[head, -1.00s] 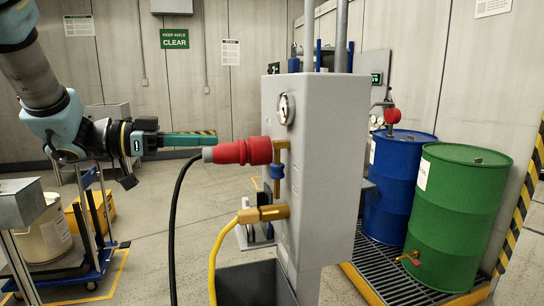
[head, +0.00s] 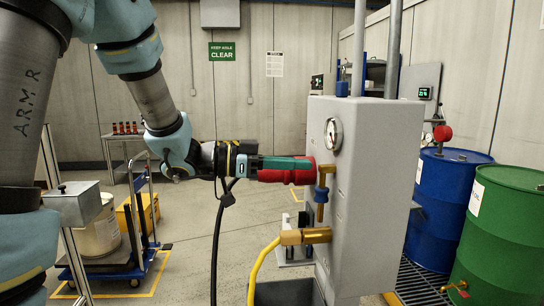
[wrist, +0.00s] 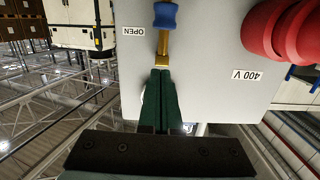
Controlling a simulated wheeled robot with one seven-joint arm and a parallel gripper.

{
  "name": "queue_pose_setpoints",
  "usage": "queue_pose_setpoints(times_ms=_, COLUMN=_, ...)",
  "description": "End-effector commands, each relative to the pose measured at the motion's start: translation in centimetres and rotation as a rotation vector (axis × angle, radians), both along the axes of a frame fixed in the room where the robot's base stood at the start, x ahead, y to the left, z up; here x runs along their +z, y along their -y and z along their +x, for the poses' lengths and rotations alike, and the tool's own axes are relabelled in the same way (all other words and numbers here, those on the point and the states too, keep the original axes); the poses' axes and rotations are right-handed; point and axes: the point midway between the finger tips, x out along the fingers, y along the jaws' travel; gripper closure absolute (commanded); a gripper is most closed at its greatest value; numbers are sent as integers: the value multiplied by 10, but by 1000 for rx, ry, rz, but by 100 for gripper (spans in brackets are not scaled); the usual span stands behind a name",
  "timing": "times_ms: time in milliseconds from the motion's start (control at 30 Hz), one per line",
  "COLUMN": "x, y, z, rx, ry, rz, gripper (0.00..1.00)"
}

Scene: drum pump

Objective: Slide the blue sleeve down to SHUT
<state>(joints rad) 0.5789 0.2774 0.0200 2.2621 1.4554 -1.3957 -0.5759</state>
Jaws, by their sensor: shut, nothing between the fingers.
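The blue sleeve (head: 320,195) sits around the brass stem (head: 324,175) on the side of the grey pump box. An upside-down OPEN label (wrist: 133,31) lies beside the stem there; no SHUT label is in view. My gripper (head: 310,163) has its green fingers pressed together and empty, level with the stem's top end and above the sleeve. In the wrist view its fingertips (wrist: 162,71) are in line with the stem's brass end; I cannot tell whether they touch it.
A red plug (head: 300,175) with a black cable sits beside my fingers, close to the stem. A brass fitting (head: 305,236) with a yellow hose is below the sleeve. A gauge (head: 333,133) is above on the grey box (head: 375,180). Blue and green drums stand at the right.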

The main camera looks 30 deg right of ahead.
Motion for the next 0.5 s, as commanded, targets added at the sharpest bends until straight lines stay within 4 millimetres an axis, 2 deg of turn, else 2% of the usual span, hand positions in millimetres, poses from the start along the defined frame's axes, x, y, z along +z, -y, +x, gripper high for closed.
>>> queue_pose_setpoints(times_ms=67, x=-2, y=13, z=-6, rx=-4, ry=-4, rz=3, gripper=100)
queue_pose_setpoints(times_ms=100, x=-11, y=12, z=-5, rx=0, ry=-7, rz=4, gripper=100)
queue_pose_setpoints(times_ms=300, x=-33, y=15, z=-5, rx=0, ry=-4, rz=1, gripper=100)
queue_pose_setpoints(times_ms=500, x=-40, y=16, z=-5, rx=1, ry=-1, rz=0, gripper=100)
